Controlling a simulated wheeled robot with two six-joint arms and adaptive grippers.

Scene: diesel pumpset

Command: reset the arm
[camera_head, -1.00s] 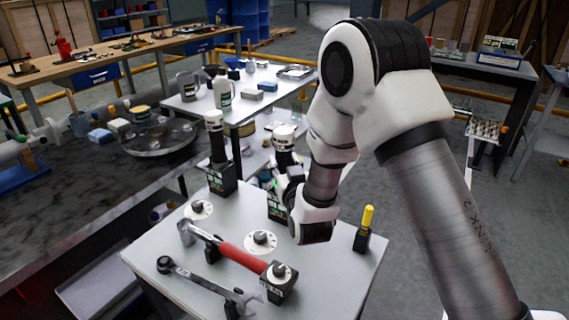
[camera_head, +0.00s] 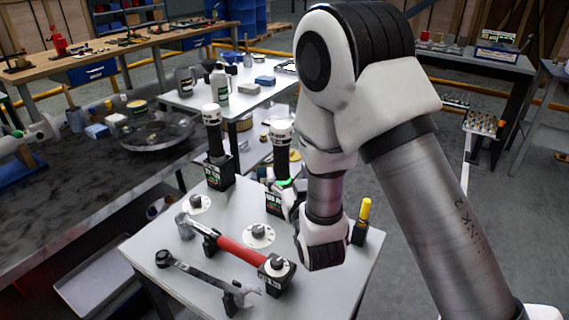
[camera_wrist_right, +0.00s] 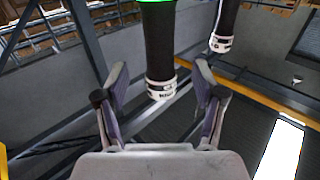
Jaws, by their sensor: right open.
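My right arm reaches in from the right in the head view. Its gripper (camera_head: 290,197) is mostly hidden behind its own wrist, near the base of a black tool with a white cap (camera_head: 281,134) standing in a black holder (camera_head: 275,201). In the right wrist view my right gripper (camera_wrist_right: 161,70) is open, its fingers spread on either side of a black, white-ended tool (camera_wrist_right: 160,50). I see no finger clearly touching it. A second such tool (camera_wrist_right: 224,25) is farther right there; one also stands at the left in the head view (camera_head: 211,115). My left gripper is not in view.
The light table (camera_head: 215,268) holds a red-handled hammer (camera_head: 240,250), a wrench (camera_head: 205,280), white discs with grey knobs (camera_head: 259,235) and a yellow-topped tool (camera_head: 365,210). A dark bench (camera_head: 60,215) is at left. Open floor (camera_head: 480,220) lies at right.

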